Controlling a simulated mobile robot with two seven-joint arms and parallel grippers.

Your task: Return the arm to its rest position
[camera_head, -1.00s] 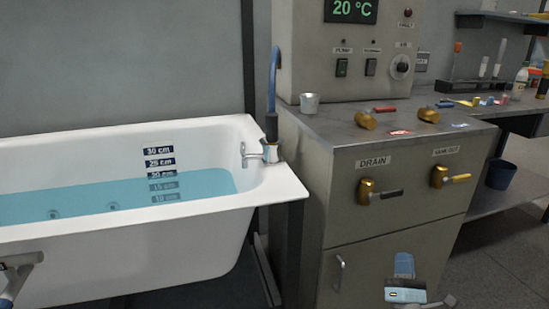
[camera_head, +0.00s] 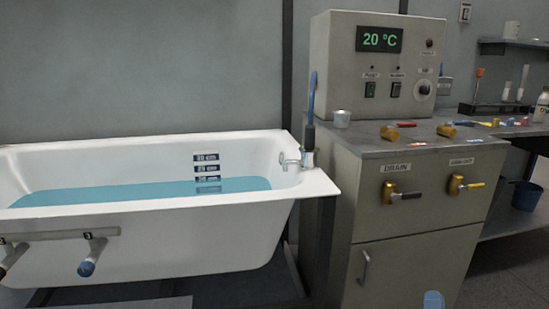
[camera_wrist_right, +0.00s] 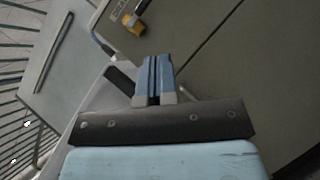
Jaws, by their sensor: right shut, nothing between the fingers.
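My right gripper (camera_head: 433,300) shows only as a small blue piece at the bottom edge of the head view, in front of the steel cabinet. In the right wrist view its two blue fingers (camera_wrist_right: 154,78) are pressed together, with nothing between them. The fingers are clear of the brass valve (camera_wrist_right: 133,22) at the top of that view. The rest of my right arm is hidden in the head view. My left gripper does not show.
The white bathtub (camera_head: 230,235) with blue water stands left of the cabinet (camera_head: 400,262). The cabinet carries a DRAIN valve (camera_head: 402,194), a second valve (camera_head: 465,184) and a control box (camera_head: 340,62). A rail (camera_head: 50,236) crosses the tub's front. A blue bucket (camera_head: 526,196) stands at right.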

